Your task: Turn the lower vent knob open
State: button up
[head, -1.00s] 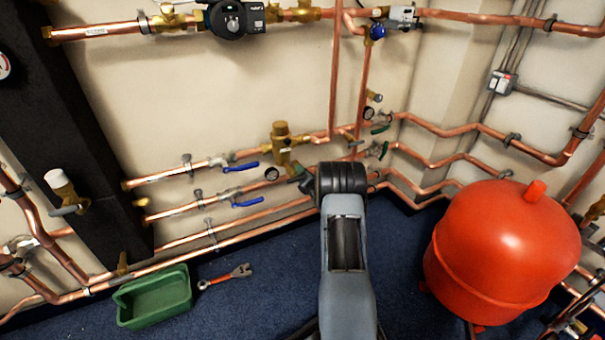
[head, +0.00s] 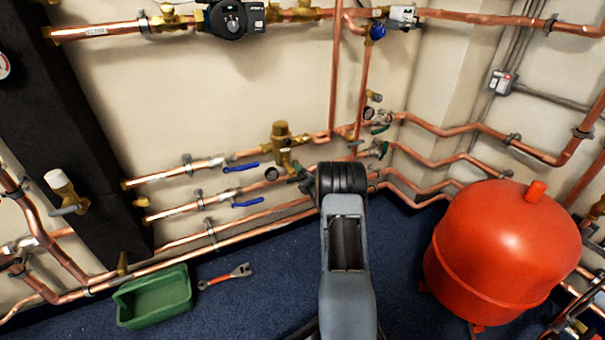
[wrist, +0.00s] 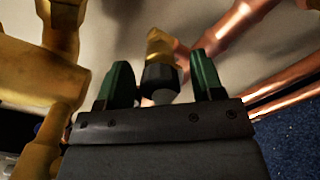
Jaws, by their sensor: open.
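A small vent knob (wrist: 160,76), black with a pale tip and a brass stem behind it, shows in the wrist view. My gripper (wrist: 161,70) is open, with one green-padded finger on each side of the knob. A gap shows between the knob and each finger, and I cannot tell how deep the knob sits between them. In the head view my own arm hides this knob and most of the gripper. Another small capped vent (head: 374,97) stands higher up on the pipework, right of my arm.
A brass fitting (wrist: 60,75) is close to the left finger. Copper pipes (wrist: 285,90) run on the right. Blue lever valves (head: 245,202) lie left of my arm. A red tank (head: 500,250), a green tray (head: 155,297) and a wrench (head: 225,277) are on the blue floor.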

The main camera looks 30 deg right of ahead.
jog(key=s+a+p, duration=0.1)
jog(key=s+p, duration=0.3)
jog(key=s, duration=0.9)
jog(key=shift+s+a, duration=0.35)
jog(key=shift+a, duration=0.05)
